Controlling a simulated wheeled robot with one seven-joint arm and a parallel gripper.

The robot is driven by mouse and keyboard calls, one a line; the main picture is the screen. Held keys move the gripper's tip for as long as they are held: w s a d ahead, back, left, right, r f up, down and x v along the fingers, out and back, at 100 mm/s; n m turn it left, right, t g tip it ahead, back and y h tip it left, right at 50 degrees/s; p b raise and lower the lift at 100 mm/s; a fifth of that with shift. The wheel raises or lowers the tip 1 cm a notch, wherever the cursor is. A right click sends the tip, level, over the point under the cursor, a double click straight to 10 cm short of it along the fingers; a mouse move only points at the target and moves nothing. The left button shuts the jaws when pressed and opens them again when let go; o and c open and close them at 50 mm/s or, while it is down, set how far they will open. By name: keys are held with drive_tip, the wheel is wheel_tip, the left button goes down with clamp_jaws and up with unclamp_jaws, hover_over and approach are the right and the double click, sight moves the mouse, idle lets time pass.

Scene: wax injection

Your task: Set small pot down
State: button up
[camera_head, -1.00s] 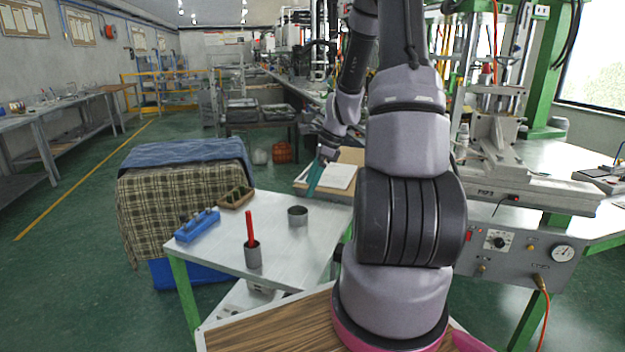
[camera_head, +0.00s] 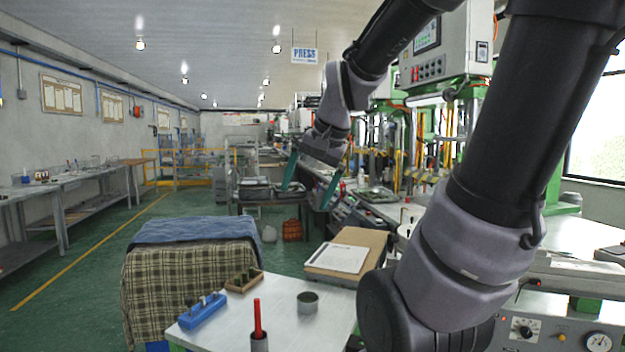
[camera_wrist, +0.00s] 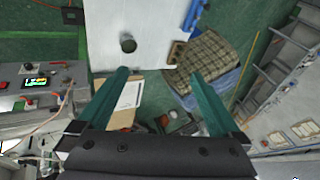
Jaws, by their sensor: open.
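The small pot (camera_head: 308,302) is a grey metal cup standing upright on the light metal table (camera_head: 285,325). It also shows from above in the wrist view, as a dark round opening (camera_wrist: 128,45) near the top. My gripper (camera_head: 311,190) is raised high above and beyond the pot, apart from it. Its two teal fingers are spread wide with nothing between them. In the wrist view my gripper (camera_wrist: 160,75) also shows open and empty.
A grey cup with a red stick (camera_head: 258,328), a blue holder (camera_head: 202,310) and a wooden tray (camera_head: 243,281) share the table. A board with paper (camera_head: 340,257) lies behind the pot. A cloth-covered stack (camera_head: 190,270) stands left. A press machine stands right.

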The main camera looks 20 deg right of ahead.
drive_tip(key=s+a+r+n+t, duration=0.1)
drive_tip(key=s+r+n, duration=0.2)
drive_tip(key=s, duration=0.3)
drive_tip(key=shift+n, duration=0.4)
drive_tip(key=shift+a, duration=0.1)
idle(0.7)
